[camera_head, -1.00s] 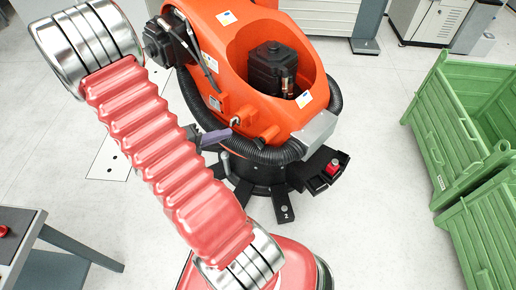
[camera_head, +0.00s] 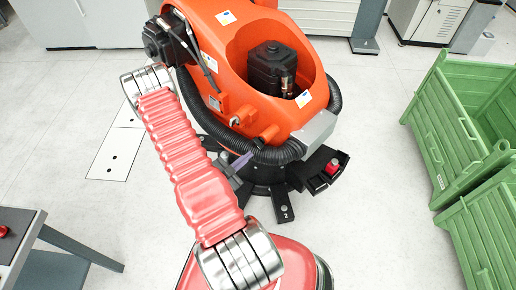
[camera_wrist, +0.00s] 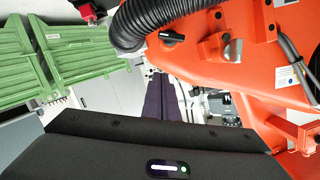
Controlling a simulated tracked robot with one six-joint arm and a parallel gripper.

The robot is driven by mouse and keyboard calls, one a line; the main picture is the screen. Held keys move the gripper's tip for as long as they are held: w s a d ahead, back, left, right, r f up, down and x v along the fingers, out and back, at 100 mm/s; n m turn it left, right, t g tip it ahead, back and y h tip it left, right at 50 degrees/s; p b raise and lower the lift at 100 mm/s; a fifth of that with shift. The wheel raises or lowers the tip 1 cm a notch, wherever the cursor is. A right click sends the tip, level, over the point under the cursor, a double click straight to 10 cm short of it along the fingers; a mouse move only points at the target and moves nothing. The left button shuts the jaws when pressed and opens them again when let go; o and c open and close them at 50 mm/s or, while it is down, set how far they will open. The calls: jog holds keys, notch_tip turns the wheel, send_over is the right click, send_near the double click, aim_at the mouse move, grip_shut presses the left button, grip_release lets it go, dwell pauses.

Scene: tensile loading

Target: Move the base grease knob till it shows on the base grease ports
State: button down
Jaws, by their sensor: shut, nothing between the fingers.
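The orange robot arm's base (camera_head: 215,62) stands in the middle of the head view, with a black ribbed hose around it. In the wrist view a small black knob with a pale tip (camera_wrist: 171,37) sits on the orange housing (camera_wrist: 258,65), beside the hose. A metallic fitting (camera_wrist: 232,48) is to its right. I cannot tell for sure that this black knob is the base grease knob, and no port label is readable. My gripper (camera_head: 243,159) has purple fingers, shut and empty, close to the orange base under the hose. The fingers (camera_wrist: 166,98) appear below the knob in the wrist view, apart from it.
A red button-like part (camera_head: 332,167) sits on a black bracket at the base's right. Green crates (camera_head: 445,125) stand at the right, and a grey table (camera_head: 45,245) at the lower left. The black hose (camera_head: 265,153) curves close to my gripper. Open floor lies between base and crates.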

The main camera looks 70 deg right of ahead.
dwell(0.4)
send_over(259, 149)
jog(key=s+a, duration=0.2)
jog(key=a, duration=0.1)
notch_tip(259, 149, down, 2)
jog(key=shift+w+d+f, duration=0.15)
jog(key=shift+w+f, duration=0.2)
jog(key=shift+f, duration=0.3)
jog(key=shift+w+d+f, duration=0.15)
jog(key=shift+w+f, duration=0.15)
jog(key=shift+f, duration=0.3)
jog(key=shift+w+d+f, duration=0.15)
jog(key=shift+w+f, duration=0.1)
jog(key=shift+f, duration=0.4)
jog(key=shift+s+f+m, duration=0.1)
jog(key=shift+f+m, duration=0.1)
jog(key=shift+m, duration=0.4)
jog(key=shift+s+f+m+t+h, duration=0.1)
jog(key=shift+f+m+t+h, duration=0.25)
jog(key=shift+m, duration=0.35)
jog(key=shift+f, duration=0.1)
jog(key=shift+s+f, duration=0.1)
jog(key=shift+f, duration=0.35)
